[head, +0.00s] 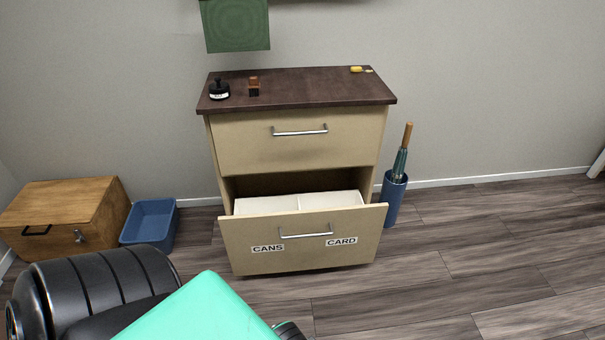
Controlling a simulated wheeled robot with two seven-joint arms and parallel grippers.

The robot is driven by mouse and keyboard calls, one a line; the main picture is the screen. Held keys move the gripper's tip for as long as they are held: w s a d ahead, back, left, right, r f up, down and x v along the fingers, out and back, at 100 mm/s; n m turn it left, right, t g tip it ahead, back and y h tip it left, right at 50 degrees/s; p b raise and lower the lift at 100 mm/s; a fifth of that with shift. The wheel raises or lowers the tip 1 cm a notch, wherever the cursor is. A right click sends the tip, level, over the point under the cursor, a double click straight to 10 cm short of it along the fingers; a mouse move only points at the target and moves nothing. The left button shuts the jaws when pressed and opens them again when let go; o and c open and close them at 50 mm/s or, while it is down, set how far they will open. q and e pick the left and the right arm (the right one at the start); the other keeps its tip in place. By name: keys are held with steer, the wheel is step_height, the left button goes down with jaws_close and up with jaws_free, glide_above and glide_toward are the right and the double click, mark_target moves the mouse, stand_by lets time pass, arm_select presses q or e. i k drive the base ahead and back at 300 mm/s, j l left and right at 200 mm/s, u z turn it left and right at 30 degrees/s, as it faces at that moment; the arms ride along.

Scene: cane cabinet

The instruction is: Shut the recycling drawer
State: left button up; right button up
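The recycling drawer (350,256) is the lower drawer of a beige cabinet (216,150) with a dark brown top. It stands pulled out. Its front carries a silver bar handle (307,234) and labels reading CANS and CARD. Two white bins (298,202) show inside it, behind the front. The upper drawer (345,142) is shut and has its own silver handle. Parts of my arm, black and mint green, fill the lower left of the head view. No gripper fingers show in this view.
A blue umbrella stand (393,200) is close on the drawer's right. A blue tub (149,222) and a wooden chest (60,205) stand to the left. The wood floor (450,265) at front right is clear. Small items sit on the cabinet top.

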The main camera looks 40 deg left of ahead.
mark_target(276, 233)
steer(key=u, duration=1.3)
